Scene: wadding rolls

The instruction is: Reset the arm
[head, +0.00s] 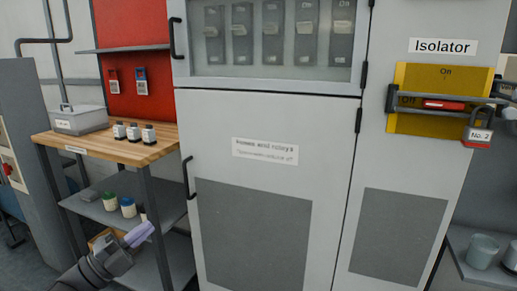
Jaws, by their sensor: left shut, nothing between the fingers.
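My left arm comes in from the bottom left corner. My left gripper (146,229) is shut and empty, with its pale lilac fingertips pointing up and to the right. It shows in front of the lower shelf of the wooden-topped bench, left of the grey cabinet, and looks apart from both. My right gripper is out of view.
The grey cabinet (270,125) fills the middle. The bench top (105,147) holds a grey box (80,122) and small bottles (133,132); more jars (128,207) stand below. A padlock (478,127) hangs by the yellow isolator panel (430,78). Cups (482,251) stand at lower right.

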